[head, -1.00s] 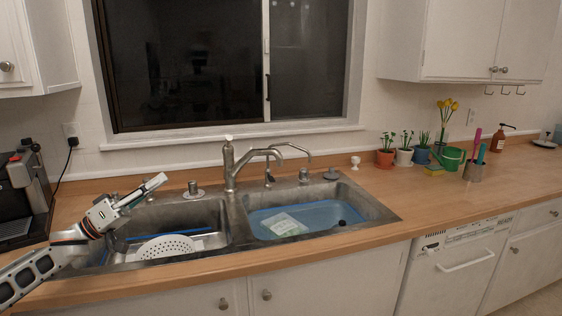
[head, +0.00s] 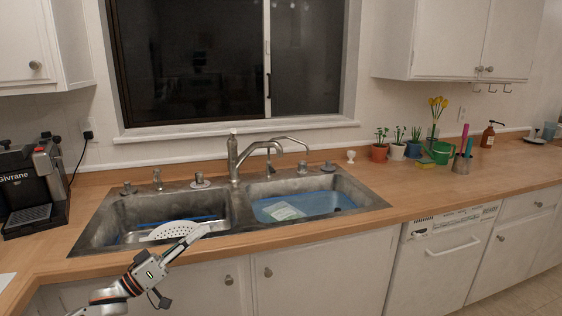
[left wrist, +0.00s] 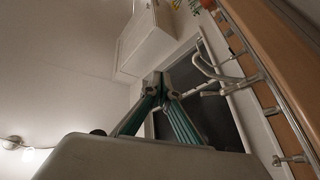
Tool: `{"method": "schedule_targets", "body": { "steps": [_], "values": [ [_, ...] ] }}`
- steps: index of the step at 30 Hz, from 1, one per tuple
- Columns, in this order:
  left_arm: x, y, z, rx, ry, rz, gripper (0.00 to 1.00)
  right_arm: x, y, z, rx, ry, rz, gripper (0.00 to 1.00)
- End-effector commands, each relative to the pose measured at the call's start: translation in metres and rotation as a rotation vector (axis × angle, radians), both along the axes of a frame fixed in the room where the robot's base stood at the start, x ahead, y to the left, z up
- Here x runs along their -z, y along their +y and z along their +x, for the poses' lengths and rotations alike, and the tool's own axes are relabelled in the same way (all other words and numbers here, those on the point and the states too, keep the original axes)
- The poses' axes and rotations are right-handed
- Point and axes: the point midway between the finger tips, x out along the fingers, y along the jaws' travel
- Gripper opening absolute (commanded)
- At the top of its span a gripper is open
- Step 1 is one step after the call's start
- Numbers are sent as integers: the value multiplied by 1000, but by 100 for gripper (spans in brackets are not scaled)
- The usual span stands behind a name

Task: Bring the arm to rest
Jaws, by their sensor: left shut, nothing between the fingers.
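My left gripper (head: 202,232) is in front of the sink cabinets in the head view, low at the left, with its tip up near the counter's front edge. Its fingers are together and empty. In the left wrist view the fingers (left wrist: 161,84) meet at their tips, with nothing between them. Behind them the wrist view shows the window and the faucet. My right gripper is in neither view.
A coffee machine (head: 42,172) is at the left. Potted plants (head: 378,152) stand at the right.

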Motion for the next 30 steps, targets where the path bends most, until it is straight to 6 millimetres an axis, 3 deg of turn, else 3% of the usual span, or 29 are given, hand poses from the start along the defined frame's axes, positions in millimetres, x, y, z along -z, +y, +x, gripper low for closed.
{"method": "schedule_targets", "body": {
  "steps": [1,6,14,19,24,30],
  "values": [
    [27,-16,-12,-25,13,17,0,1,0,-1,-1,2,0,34],
    [101,-54,-52,-147,35,126,0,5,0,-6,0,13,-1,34],
    [198,-81,-129,-323,112,354,0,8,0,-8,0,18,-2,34],
    [255,-77,-190,-413,192,554,0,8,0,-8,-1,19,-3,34],
    [303,-59,-260,-461,288,783,0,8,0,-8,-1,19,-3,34],
    [339,-34,-326,-459,381,999,0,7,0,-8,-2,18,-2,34]
  ]
}}
